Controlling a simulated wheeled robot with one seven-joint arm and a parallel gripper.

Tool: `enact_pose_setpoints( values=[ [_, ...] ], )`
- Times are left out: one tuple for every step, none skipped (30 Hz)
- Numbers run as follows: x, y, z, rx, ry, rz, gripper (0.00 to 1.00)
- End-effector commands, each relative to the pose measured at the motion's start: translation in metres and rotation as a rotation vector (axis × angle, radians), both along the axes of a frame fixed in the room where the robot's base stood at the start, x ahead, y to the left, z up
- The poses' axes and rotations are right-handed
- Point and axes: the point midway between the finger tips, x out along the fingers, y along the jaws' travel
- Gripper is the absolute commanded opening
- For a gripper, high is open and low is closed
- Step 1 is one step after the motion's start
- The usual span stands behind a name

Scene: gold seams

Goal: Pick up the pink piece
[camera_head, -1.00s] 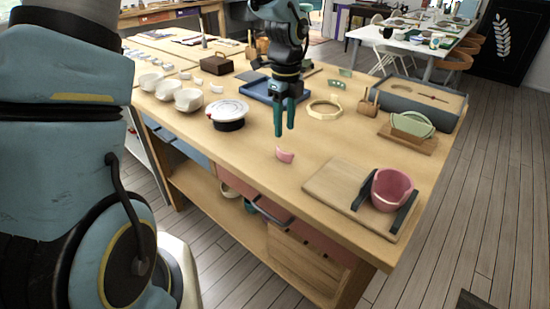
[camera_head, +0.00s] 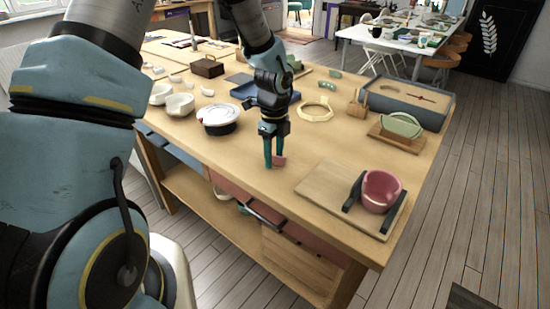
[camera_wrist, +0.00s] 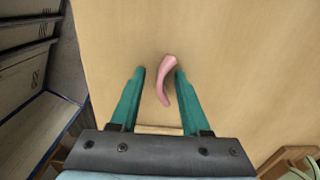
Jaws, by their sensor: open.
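The pink piece (camera_wrist: 167,78) is a small curved shard on the wooden tabletop near its front edge. In the wrist view it lies between the tips of my gripper (camera_wrist: 158,74), closer to the right finger. In the head view my gripper (camera_head: 273,164) points down at the table, and the pink piece (camera_head: 280,161) shows partly behind its fingers. The teal fingers are apart and not closed on the piece. A pink bowl (camera_head: 380,192) with a broken rim sits in a dark holder on a wooden board (camera_head: 328,184) to the right.
A blue tray (camera_head: 249,91) and a yellow ring (camera_head: 315,110) lie behind. A green piece on a wooden stand (camera_head: 395,134) is at right.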

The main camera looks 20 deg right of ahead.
Motion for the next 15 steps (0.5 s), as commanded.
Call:
enact_pose_setpoints(
  values=[
    [0.0,-0.0001,0.0001,0.0,0.0,0.0,0.43],
    [0.0,0.0,0.0001,0.0,0.0,0.0,0.4],
    [0.0,0.0,0.0001,0.0,0.0,0.0,0.35],
    [0.0,0.0,0.0001,0.0,0.0,0.0,0.32],
    [0.0,0.0,0.0002,0.0,0.0,0.0,0.28],
    [0.0,0.0,0.0002,0.0,0.0,0.0,0.24],
    [0.0,0.0,0.0002,0.0,0.0,0.0,0.2],
    [0.0,0.0,0.0002,0.0,0.0,0.0,0.17],
    [0.0,0.0,0.0002,0.0,0.0,0.0,0.13],
    [0.0,0.0,0.0002,0.0,0.0,0.0,0.09],
    [0.0,0.0,0.0002,0.0,0.0,0.0,0.06],
    [0.0,0.0,0.0003,0.0,0.0,0.0,0.01],
    [0.0,0.0,0.0003,0.0,0.0,0.0,0.0],
    [0.0,0.0,0.0003,0.0,0.0,0.0,0.0],
    [0.0,0.0,0.0003,0.0,0.0,0.0,0.0]
  ],
)
